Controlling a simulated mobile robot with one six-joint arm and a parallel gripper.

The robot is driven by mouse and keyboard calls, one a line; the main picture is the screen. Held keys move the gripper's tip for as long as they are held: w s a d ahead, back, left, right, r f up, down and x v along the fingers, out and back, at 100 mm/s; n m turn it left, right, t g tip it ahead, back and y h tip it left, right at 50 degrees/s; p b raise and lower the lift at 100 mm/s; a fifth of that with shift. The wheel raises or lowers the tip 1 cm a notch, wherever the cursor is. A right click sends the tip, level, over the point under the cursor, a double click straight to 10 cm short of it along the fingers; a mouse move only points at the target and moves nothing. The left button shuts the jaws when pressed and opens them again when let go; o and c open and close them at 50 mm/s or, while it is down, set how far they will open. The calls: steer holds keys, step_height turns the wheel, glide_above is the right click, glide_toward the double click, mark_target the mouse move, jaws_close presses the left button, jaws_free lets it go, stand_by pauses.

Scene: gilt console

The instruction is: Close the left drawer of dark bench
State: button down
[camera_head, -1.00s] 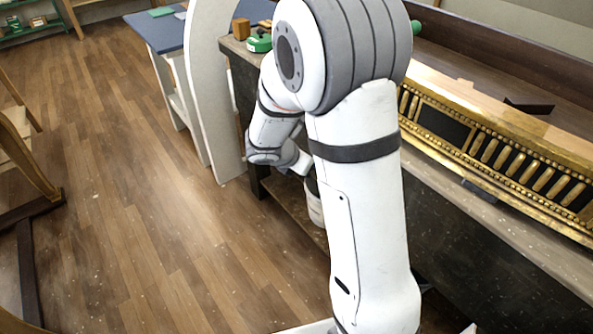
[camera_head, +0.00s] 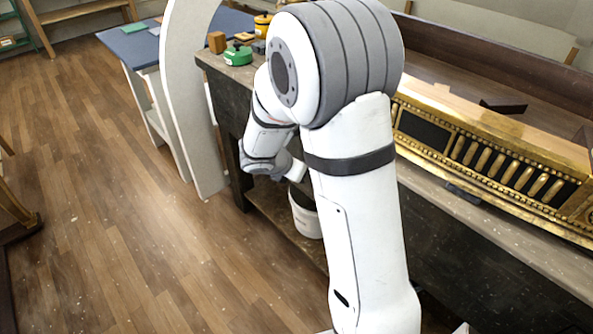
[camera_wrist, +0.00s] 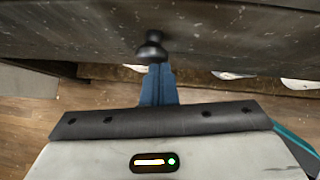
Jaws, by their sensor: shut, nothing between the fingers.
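The dark bench (camera_head: 450,262) runs along the right of the head view, with my arm in front of part of it. In the wrist view a dark, speckled front (camera_wrist: 230,38) fills the top, with a round black knob (camera_wrist: 151,46) on it. I take this as a drawer front, but how far it stands out cannot be told. My gripper (camera_wrist: 157,68) shows blue fingers, shut and empty, with the tips just below the knob in the picture. Whether they touch it is unclear. My gripper is hidden in the head view.
A gilt console piece (camera_head: 490,160) lies on the bench top. A green container (camera_head: 238,56) and a wooden block (camera_head: 217,42) stand at its far end. A white bucket (camera_head: 306,215) sits on the low shelf. A pale arched panel (camera_head: 190,110) stands left.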

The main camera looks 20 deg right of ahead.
steer(key=s+a+f+p+v, duration=0.1)
steer(key=v, duration=0.5)
steer(key=a+f+p+v, duration=0.1)
steer(key=p+v, duration=0.1)
steer(key=v, duration=0.5)
steer(key=s+d+r+m+g+y+p, duration=0.1)
steer(key=s+d+r+m+y+p, duration=0.1)
steer(key=s+r+m+p, duration=0.2)
steer(key=s+d+r+m+y+p, duration=0.2)
steer(key=s+r+m+p, duration=0.2)
steer(key=s+r+m, duration=0.4)
steer(key=s+d+r+m+g+y+p, duration=0.1)
steer(key=s+r+m+p, duration=0.3)
steer(key=m, duration=0.9)
step_height(320, 180, up, 4)
steer(key=s+d+y, duration=0.1)
steer(key=s, duration=0.1)
steer(key=shift+s+d+f+g+y, duration=0.15)
steer(key=shift+s+d+g+y, duration=0.15)
steer(key=shift+d+y, duration=0.1)
